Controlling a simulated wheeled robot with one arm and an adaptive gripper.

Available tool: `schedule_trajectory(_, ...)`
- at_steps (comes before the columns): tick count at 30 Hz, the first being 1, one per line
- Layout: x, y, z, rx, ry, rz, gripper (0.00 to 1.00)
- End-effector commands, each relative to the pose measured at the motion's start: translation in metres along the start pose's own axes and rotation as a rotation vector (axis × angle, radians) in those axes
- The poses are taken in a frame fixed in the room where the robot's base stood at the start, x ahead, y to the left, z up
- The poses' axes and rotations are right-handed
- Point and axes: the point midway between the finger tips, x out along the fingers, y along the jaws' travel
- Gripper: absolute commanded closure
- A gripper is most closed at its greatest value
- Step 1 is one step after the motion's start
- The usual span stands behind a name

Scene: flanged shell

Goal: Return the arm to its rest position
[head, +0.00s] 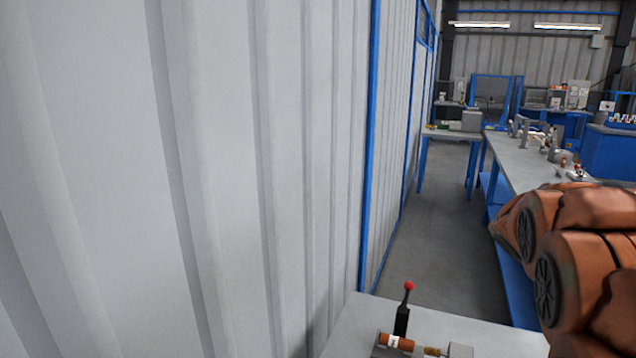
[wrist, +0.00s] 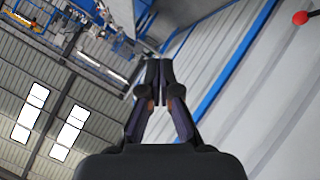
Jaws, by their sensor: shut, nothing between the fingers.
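My gripper (wrist: 160,68) shows in the wrist view with its dark fingers together and nothing between them. The wrist view looks past it at the roof and the ribbed wall, tilted. In the head view, orange-brown links of my arm (head: 577,265) fill the lower right. The gripper itself is not visible in the head view.
A ribbed grey wall (head: 210,180) with blue edging fills the left. A grey table (head: 360,318) at the bottom holds a black lever with a red knob (head: 409,286); the knob also shows in the wrist view (wrist: 301,18). A long workbench (head: 520,163) stands right, beside a clear aisle (head: 440,230).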

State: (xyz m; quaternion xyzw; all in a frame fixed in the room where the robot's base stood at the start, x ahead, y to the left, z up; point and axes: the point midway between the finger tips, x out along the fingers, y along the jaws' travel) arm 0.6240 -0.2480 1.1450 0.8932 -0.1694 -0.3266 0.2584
Motion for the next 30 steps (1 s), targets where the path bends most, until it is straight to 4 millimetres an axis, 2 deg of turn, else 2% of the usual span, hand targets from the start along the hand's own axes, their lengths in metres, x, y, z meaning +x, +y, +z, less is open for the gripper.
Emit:
schedule_trajectory(1,-0.016,-0.008,0.014,0.026,-0.05,-0.011,1.0)
schedule_trajectory(5,-0.055,-0.033,0.061,0.086,-0.201,-0.057,1.0)
schedule_trajectory(11,-0.126,-0.087,0.135,0.147,-0.432,-0.175,1.0)
schedule_trajectory(15,-0.182,-0.13,0.185,0.161,-0.593,-0.287,1.0)
schedule_trajectory(21,-0.269,-0.186,0.248,0.141,-0.804,-0.464,1.0)
schedule_trajectory(24,-0.307,-0.206,0.272,0.12,-0.883,-0.544,1.0)
schedule_trajectory(27,-0.336,-0.22,0.289,0.1,-0.946,-0.603,1.0)
schedule_trajectory(30,-0.352,-0.227,0.298,0.088,-0.98,-0.638,1.0)
